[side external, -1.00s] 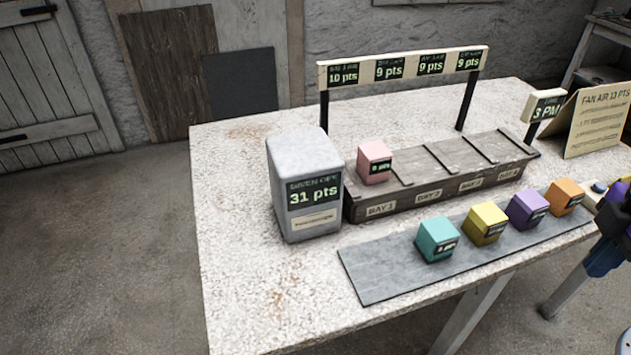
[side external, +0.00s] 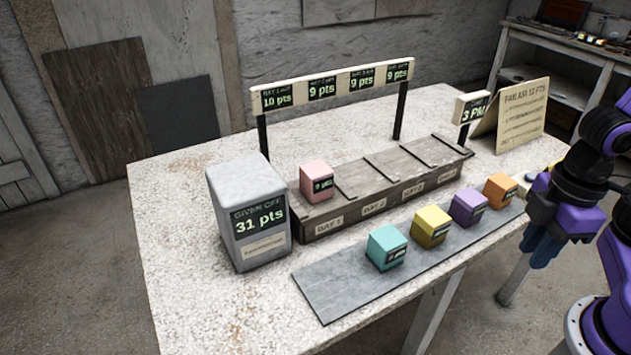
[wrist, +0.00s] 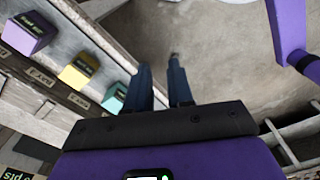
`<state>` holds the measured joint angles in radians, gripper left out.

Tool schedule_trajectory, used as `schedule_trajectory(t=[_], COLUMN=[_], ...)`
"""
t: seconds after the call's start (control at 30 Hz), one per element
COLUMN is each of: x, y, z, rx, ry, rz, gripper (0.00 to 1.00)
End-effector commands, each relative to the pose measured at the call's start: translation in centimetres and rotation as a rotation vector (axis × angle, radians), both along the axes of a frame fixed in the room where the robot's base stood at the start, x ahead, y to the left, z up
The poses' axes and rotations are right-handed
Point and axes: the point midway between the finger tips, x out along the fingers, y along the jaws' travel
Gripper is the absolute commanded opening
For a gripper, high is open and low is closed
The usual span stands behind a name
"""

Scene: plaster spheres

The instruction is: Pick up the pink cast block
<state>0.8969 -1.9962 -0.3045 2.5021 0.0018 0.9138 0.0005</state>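The pink cast block (side external: 317,180) sits upright on the dark wooden rack (side external: 405,192), in the bay marked DAY 1 at its left end. It has a small dark label on its front. My gripper (side external: 541,258) is at the right in the side external view, beyond the right end of the row of blocks and well away from the pink block. In the wrist view my gripper (wrist: 160,66) shows two blue fingers apart with floor between them, empty. I cannot make out the pink block in the wrist view.
A grey strip (side external: 330,297) holds teal (side external: 386,247), yellow (side external: 431,226), purple (side external: 468,207) and orange (side external: 500,190) blocks. A grey "31 pts" box (side external: 247,215) stands left of the rack. A sign bar (side external: 333,85) on posts spans behind. A card (side external: 520,112) stands at the back right.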

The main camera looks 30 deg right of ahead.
Motion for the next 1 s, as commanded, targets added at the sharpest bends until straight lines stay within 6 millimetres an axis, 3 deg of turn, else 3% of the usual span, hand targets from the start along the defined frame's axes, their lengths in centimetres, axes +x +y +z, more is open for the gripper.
schedule_trajectory(t=[0.03,0.2,0.5,0.63,0.77,1.0], x=[0.0,0.0,0.1,1.3,4.3,12.4], y=[0.0,0.0,0.1,1.2,3.8,8.5], z=[0.0,0.0,0.0,0.6,1.8,4.1], rx=[0.000,0.000,0.000,0.007,0.025,0.085], ry=[0.000,0.000,0.001,0.009,0.027,0.055], rz=[0.000,0.000,0.000,0.008,0.034,0.115], gripper=[0.39,0.94,0.94,0.94,0.94,0.94])
